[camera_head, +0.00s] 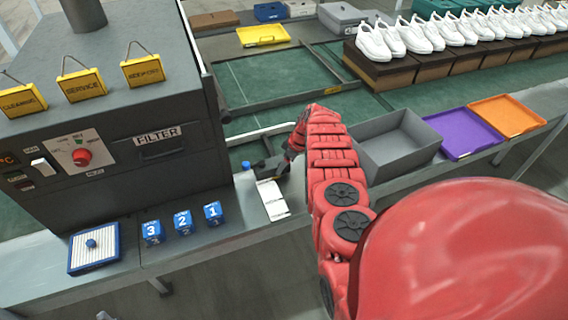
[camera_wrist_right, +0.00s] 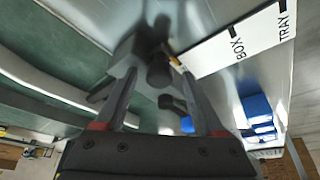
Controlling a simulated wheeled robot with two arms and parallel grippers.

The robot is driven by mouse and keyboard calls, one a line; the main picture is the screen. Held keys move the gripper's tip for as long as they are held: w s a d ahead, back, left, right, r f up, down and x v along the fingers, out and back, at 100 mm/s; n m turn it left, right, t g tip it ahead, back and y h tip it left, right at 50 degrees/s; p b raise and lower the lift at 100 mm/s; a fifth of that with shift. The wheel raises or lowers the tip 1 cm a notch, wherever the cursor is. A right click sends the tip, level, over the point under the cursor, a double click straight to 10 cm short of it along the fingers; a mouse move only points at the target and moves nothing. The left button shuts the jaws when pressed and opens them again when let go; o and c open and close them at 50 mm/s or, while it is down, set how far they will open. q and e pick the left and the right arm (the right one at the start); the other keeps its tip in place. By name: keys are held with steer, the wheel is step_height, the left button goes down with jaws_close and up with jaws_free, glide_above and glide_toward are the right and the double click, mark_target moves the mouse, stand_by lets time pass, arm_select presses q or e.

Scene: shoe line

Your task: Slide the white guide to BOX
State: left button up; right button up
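The white guide (camera_head: 262,133) is a pale rail over the green belt, beside my right gripper. A curved white rail, likely the same guide, shows in the right wrist view (camera_wrist_right: 62,88). A white plate (camera_head: 272,199) lies on the bench front; in the wrist view the plate (camera_wrist_right: 240,42) reads BOX and TRAY. A dark knob (camera_wrist_right: 158,74) on a grey bracket stands off the plate's BOX end, near a small yellow tip. My right gripper (camera_wrist_right: 161,78) is open with the knob between or just beyond its fingers; contact is unclear. It is small and partly hidden in the head view (camera_head: 291,149). My left gripper is out of view.
A dark FILTER machine (camera_head: 155,134) stands left. Blue numbered cubes (camera_head: 183,221) sit on the front ledge. A grey bin (camera_head: 395,142), a purple tray (camera_head: 462,134) and an orange tray (camera_head: 507,116) lie right of my arm. White shoes (camera_head: 420,36) stand on boxes behind.

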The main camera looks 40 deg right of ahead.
jaws_close()
stand_by(1.2)
